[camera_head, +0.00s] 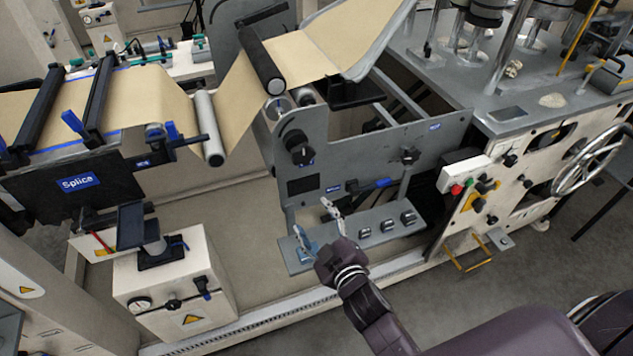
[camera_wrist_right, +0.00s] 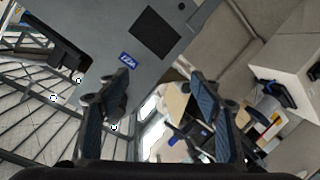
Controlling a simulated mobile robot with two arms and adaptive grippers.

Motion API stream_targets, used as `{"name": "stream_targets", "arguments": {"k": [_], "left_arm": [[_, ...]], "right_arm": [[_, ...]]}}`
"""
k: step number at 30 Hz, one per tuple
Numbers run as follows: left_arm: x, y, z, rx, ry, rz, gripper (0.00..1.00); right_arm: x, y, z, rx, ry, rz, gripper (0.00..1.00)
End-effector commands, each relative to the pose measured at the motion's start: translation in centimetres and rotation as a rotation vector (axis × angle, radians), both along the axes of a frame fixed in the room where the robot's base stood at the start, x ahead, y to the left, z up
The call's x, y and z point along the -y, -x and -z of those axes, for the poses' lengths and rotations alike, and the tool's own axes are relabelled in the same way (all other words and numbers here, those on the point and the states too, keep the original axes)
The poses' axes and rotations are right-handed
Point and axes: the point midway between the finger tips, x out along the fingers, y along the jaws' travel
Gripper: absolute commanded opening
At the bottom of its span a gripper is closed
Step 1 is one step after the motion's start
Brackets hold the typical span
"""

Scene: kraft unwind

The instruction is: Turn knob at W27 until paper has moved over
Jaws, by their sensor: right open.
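My right gripper (camera_head: 316,224) is open and empty, its fingers spread in front of the grey machine panel (camera_head: 350,150). A small blue label (camera_head: 333,188) on that panel is too small to read in the head view. It shows upside down in the right wrist view (camera_wrist_right: 128,61) and seems to read W27. A black knob (camera_head: 352,187) sits just right of the label, apart from the fingers. In the wrist view the dark knob (camera_wrist_right: 116,98) is partly behind one finger. Brown paper (camera_head: 240,100) runs over rollers above. My left gripper is not in view.
A grey shelf with several switches (camera_head: 388,225) juts out below the panel. A blue-handled lever (camera_head: 376,184) and two larger black knobs (camera_head: 298,148) (camera_head: 409,156) are nearby. The splice table (camera_head: 80,182) stands left; a handwheel (camera_head: 592,160) is at right.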

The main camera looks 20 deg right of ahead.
Motion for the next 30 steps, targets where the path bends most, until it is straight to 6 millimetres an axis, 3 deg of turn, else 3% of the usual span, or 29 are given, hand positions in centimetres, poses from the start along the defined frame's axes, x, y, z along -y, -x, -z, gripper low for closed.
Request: {"name": "stream_targets", "arguments": {"k": [1, 3, 6, 9, 16, 30], "left_arm": [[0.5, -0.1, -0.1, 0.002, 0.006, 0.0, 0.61], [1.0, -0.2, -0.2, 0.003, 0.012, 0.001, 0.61], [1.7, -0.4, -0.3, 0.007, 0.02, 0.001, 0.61], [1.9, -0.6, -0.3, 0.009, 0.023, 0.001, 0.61], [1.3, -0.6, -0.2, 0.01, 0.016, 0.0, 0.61], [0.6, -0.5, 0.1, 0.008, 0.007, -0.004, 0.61]], "right_arm": [[0.2, -0.3, -3.2, 0.056, 0.015, 0.004, 0.59], [0.4, -0.5, -6.6, 0.118, 0.035, 0.008, 0.59], [0.6, -0.5, -9.9, 0.178, 0.056, 0.012, 0.59], [0.7, -0.5, -11.5, 0.208, 0.067, 0.016, 0.59], [0.7, -2.1, -11.9, 0.216, 0.071, 0.016, 0.59], [0.5, -8.4, -12.0, 0.215, 0.069, 0.017, 0.59]]}}
